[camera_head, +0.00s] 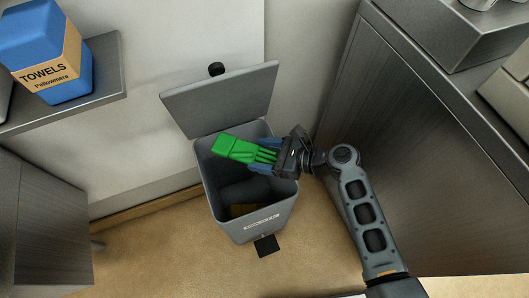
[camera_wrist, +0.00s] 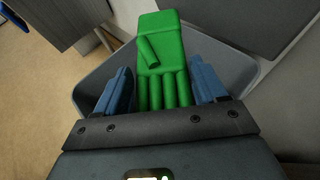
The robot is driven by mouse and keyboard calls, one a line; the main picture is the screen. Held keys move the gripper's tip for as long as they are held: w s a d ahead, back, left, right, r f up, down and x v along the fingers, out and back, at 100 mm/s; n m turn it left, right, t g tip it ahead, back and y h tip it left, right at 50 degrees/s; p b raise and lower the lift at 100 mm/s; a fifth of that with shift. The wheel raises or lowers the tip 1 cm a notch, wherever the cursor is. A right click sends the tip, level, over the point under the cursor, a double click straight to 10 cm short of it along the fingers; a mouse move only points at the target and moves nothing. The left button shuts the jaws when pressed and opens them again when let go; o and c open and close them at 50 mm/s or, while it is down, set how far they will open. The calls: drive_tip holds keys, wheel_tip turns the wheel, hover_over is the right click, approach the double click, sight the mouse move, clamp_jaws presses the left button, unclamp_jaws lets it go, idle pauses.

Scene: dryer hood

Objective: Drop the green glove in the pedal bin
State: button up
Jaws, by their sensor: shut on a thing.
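The green glove (camera_head: 238,149) is held flat over the open mouth of the grey pedal bin (camera_head: 246,218). My gripper (camera_head: 266,157) is shut on the finger end of the glove, and the cuff points away to the left. In the wrist view the glove (camera_wrist: 163,60) lies between the blue fingers of my gripper (camera_wrist: 163,90), with the bin's rim (camera_wrist: 90,88) below and around it. The bin's lid (camera_head: 222,100) is raised and leans back near the wall. Something brownish shows at the bottom inside the bin. The black pedal (camera_head: 266,245) is at its front.
A steel cabinet (camera_head: 430,150) stands close on the right of the bin and my arm. A shelf (camera_head: 100,88) with a blue towels pack (camera_head: 45,50) is at the upper left. A grey cabinet (camera_head: 45,225) stands at lower left. Tan floor lies around the bin.

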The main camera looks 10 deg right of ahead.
wheel_tip(320, 180, down, 5)
drive_tip(key=b, duration=0.5)
drive_tip(key=shift+f+b, duration=0.15)
drive_tip(key=shift+b, duration=0.15)
drive_tip(key=o, duration=1.1)
drive_tip(key=shift+p+v, duration=0.75)
drive_tip(key=shift+v, duration=3.15)
